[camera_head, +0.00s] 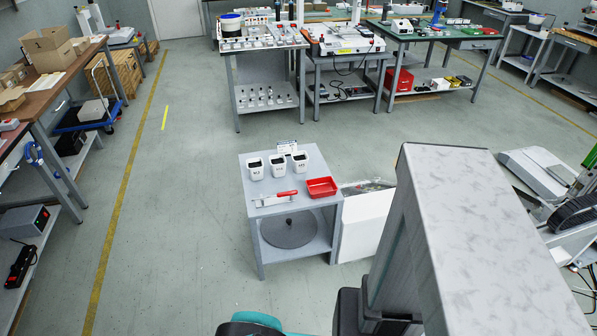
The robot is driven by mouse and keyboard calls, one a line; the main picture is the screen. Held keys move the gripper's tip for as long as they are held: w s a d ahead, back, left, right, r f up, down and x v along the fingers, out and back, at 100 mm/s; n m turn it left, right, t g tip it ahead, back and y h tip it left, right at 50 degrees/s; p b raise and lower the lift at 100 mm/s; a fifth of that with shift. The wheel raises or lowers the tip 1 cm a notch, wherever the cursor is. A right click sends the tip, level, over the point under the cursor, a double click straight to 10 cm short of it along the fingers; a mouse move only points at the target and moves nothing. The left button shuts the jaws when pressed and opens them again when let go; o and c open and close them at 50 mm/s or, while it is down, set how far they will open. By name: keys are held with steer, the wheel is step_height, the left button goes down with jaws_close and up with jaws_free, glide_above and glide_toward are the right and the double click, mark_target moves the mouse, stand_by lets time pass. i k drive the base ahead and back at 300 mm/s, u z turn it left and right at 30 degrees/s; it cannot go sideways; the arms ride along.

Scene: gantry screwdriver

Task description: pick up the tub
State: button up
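Three small white tubs with dark contents or openings stand in a row on top of a small grey table (246,213): a left tub (255,171), a middle tub (277,169) and a right tub (300,164). Each has dark lettering on its front, too small to read. They stand upright and apart. I cannot tell which one is the task's tub. My gripper is not in view.
A red tray (321,187) and a red-handled tool (277,197) lie on the same tabletop. A round grey plate (288,231) is on its lower shelf. A white bin (366,223) stands beside it. The floor to its left is clear. Workbenches line the back.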

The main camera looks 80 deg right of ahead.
mark_target(300, 159)
steer(key=z, duration=0.1)
steer(key=i, duration=0.7)
steer(key=z, duration=2.8)
steer(key=i, duration=0.1)
steer(key=u, duration=1.25)
